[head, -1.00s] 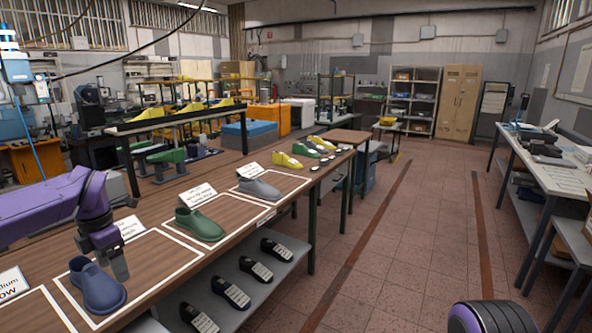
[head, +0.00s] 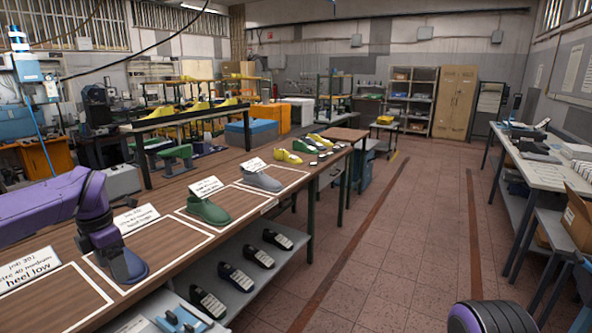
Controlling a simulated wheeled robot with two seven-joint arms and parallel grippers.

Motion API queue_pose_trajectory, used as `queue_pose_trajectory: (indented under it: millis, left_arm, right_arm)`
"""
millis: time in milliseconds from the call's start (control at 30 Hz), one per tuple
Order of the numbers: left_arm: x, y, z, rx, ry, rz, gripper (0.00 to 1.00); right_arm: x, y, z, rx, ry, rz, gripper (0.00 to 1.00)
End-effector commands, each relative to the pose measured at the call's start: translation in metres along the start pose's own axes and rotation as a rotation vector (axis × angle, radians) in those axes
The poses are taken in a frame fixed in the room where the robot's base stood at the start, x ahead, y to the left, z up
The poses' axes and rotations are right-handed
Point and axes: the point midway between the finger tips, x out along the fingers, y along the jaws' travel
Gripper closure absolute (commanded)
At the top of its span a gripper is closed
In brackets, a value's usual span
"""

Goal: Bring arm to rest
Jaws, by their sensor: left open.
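My left gripper (head: 117,266) is open and hangs at the end of my purple left arm. It is in front of the blue shoe last (head: 138,268) and hides most of it. Whether they touch cannot be told. The blue last is in a white-outlined space on the brown table. A green last (head: 207,210) and a grey last (head: 262,181) stand in spaces farther along, each with a white card behind. My right gripper is out of view; only a purple part of my right arm shows at bottom right.
The wooden table (head: 162,241) runs along the left, with black lasts (head: 237,277) on its lower shelf. Yellow and green lasts stand at its far end. A near outlined space is empty. A white bench (head: 543,165) lines the right. The tiled aisle is clear.

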Motion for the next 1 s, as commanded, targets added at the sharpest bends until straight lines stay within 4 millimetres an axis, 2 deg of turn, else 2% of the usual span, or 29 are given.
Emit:
queue_pose_trajectory:
  millis: [67,367,567,667,767,867,900,1000]
  left_arm:
    - [0.001,0.0,0.0,0.002,0.004,0.002,0.23]
    - [0.058,-0.009,-0.014,0.083,0.216,0.14,0.23]
    - [0.116,-0.019,-0.033,0.229,0.425,0.308,0.23]
    - [0.155,-0.029,-0.048,0.375,0.552,0.429,0.23]
    - [0.201,-0.048,-0.067,0.603,0.664,0.561,0.23]
    - [0.254,-0.083,-0.092,0.932,0.719,0.666,0.23]
    - [0.275,-0.103,-0.104,1.082,0.714,0.685,0.23]
    - [0.317,-0.156,-0.14,1.408,0.648,0.662,0.23]
  right_arm:
    - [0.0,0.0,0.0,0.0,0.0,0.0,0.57]
    - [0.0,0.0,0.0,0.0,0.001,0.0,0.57]
    - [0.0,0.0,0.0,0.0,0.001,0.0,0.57]
    - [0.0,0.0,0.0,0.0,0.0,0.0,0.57]
    - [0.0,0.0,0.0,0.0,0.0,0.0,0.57]
    - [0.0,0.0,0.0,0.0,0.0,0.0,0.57]
    - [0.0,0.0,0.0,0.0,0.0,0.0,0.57]
    - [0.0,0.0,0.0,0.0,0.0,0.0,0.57]
